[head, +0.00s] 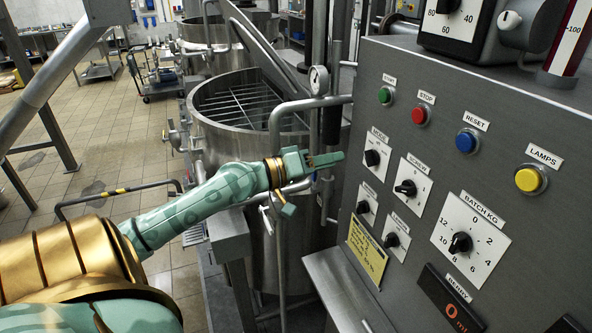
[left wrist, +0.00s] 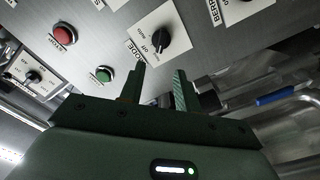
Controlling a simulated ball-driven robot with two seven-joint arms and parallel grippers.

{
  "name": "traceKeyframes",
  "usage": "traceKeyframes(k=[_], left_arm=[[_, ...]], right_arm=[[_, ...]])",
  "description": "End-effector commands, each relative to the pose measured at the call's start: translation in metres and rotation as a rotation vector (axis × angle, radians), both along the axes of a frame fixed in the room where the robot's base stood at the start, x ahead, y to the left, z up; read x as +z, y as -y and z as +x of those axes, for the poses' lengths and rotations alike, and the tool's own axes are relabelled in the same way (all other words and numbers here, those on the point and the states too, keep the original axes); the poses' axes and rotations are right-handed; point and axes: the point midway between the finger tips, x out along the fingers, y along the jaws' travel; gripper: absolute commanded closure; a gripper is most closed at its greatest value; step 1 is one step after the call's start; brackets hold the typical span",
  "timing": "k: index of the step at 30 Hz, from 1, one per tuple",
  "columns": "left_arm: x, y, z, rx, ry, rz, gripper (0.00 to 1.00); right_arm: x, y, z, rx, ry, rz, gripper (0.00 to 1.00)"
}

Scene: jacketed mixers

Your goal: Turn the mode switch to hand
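The mode switch (head: 372,158) is a black knob on a white plate, at the upper left of the grey control panel (head: 470,95). It also shows in the left wrist view (left wrist: 160,40), where OFF and AUTO can be made out on the plate; its exact pointing is hard to read. My left gripper (head: 338,157) is just left of the switch in the head view. In the left wrist view its two fingers (left wrist: 159,78) are apart with nothing between them, short of the knob and not touching it. My right gripper is not in view.
Other knobs sit close by, including the one at right (head: 406,188) and the batch dial (head: 460,243). Green (head: 384,95), red (head: 419,115), blue (head: 466,141) and yellow (head: 529,180) buttons line the panel. A steel mixer (head: 225,130) stands behind my left arm.

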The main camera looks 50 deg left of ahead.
Motion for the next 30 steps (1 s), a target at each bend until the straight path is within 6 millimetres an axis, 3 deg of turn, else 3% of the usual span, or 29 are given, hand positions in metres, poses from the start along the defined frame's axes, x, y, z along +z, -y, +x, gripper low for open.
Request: traceKeyframes(k=[3, 12, 30], left_arm=[[-0.008, -0.01, -0.026, -0.002, -0.005, 0.002, 0.67], [-0.002, -0.029, -0.071, -0.001, 0.0, -0.003, 0.67], [0.0, -0.033, -0.079, -0.001, 0.001, 0.0, 0.67]], right_arm=[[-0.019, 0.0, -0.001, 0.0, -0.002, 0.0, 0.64], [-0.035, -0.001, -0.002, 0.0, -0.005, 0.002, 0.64], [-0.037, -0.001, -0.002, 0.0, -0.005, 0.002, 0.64]])
